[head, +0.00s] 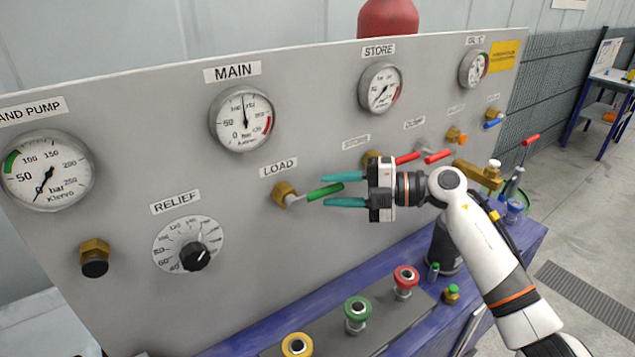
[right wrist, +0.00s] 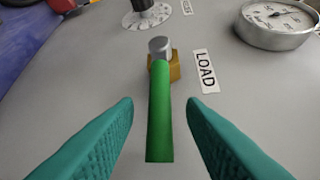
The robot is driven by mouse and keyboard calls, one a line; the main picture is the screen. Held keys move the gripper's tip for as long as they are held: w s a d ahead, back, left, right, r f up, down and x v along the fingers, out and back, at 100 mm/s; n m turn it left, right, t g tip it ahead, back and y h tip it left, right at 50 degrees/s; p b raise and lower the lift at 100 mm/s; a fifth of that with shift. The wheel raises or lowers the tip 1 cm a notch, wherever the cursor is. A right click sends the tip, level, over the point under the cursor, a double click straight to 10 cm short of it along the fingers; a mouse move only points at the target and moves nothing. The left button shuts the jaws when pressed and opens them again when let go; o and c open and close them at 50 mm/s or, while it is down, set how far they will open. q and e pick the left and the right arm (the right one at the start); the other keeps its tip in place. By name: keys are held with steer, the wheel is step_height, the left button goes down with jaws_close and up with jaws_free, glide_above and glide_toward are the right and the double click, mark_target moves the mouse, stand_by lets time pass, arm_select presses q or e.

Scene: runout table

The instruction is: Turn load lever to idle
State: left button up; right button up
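The load lever (head: 325,192) has a green handle on a brass valve body (head: 285,193) under the LOAD label (head: 278,168). In the head view its handle points right and slightly up. My right gripper (head: 325,190) is open, with one teal finger above and one below the handle's free end. In the right wrist view the green handle (right wrist: 160,112) lies between the two open fingers (right wrist: 160,125), with a gap on each side. My left gripper is not in view.
The RELIEF knob (head: 195,256) is at lower left. Yellow, green (head: 358,310) and red (head: 405,279) buttons stand on the ledge below. The MAIN gauge (head: 241,118) is above the lever. Panel space around the lever is bare.

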mark_target(335, 190)
steer(key=shift+w+a+f+p, duration=0.15)
steer(key=shift+a+p, duration=0.05)
steer(key=shift+a, duration=0.65)
steer(key=shift+w+a+f+p, duration=0.1)
steer(key=shift+a+p, duration=0.1)
steer(key=shift+a, duration=0.65)
steer(key=shift+a, duration=0.1)
jaws_close()
